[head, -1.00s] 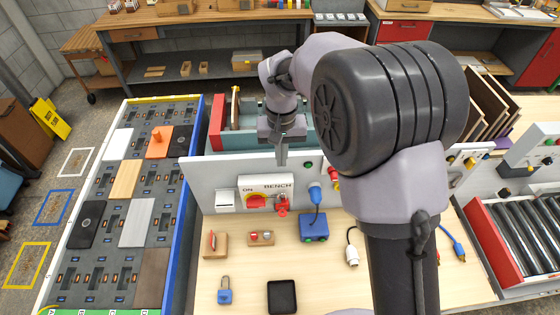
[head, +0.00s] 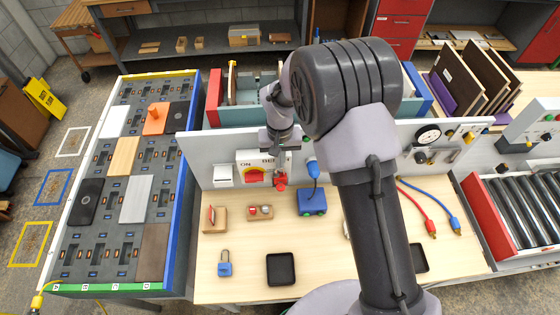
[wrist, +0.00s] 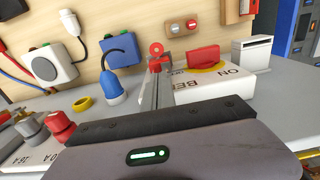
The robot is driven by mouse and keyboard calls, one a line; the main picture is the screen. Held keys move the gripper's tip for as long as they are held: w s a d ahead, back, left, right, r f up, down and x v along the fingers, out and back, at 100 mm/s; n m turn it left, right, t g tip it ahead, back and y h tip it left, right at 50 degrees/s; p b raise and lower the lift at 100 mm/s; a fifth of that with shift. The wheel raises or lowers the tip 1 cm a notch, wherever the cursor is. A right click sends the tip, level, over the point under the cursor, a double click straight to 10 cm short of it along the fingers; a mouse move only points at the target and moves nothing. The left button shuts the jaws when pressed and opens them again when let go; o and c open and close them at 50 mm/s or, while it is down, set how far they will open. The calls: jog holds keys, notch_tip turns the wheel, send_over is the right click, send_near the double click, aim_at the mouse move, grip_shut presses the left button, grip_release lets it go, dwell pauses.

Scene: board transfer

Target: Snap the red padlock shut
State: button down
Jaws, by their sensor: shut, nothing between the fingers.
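The red padlock (head: 280,183) hangs at the front of the white BENCH switch box (head: 246,160), beside its red switch handle (head: 255,175). In the wrist view the padlock (wrist: 156,48) shows just beyond my fingertips, partly covered by them. Whether its shackle is closed cannot be made out. My gripper (head: 277,166) points down right above the padlock, its fingers together and empty. The shut fingers (wrist: 156,78) also show in the wrist view. Whether they touch the padlock is unclear.
A blue plug (head: 313,170) with a cable to a blue box (head: 312,202) stands just right of the padlock. A blue padlock (head: 224,265) and a black tray (head: 281,269) lie on the bench. A yellow ring (wrist: 82,104) lies near the plug in the wrist view.

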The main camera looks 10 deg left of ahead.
jog(key=shift+f, duration=0.35)
notch_tip(320, 180, down, 2)
jog(key=b, duration=0.2)
jog(key=shift+f+b, duration=0.2)
jog(key=shift+b, duration=0.1)
jog(key=shift+s+d+r, duration=0.1)
jog(key=shift+s+r, duration=0.1)
notch_tip(320, 180, up, 14)
jog(key=p, duration=0.3)
jog(key=shift+r, duration=0.2)
jog(key=shift+w, duration=0.1)
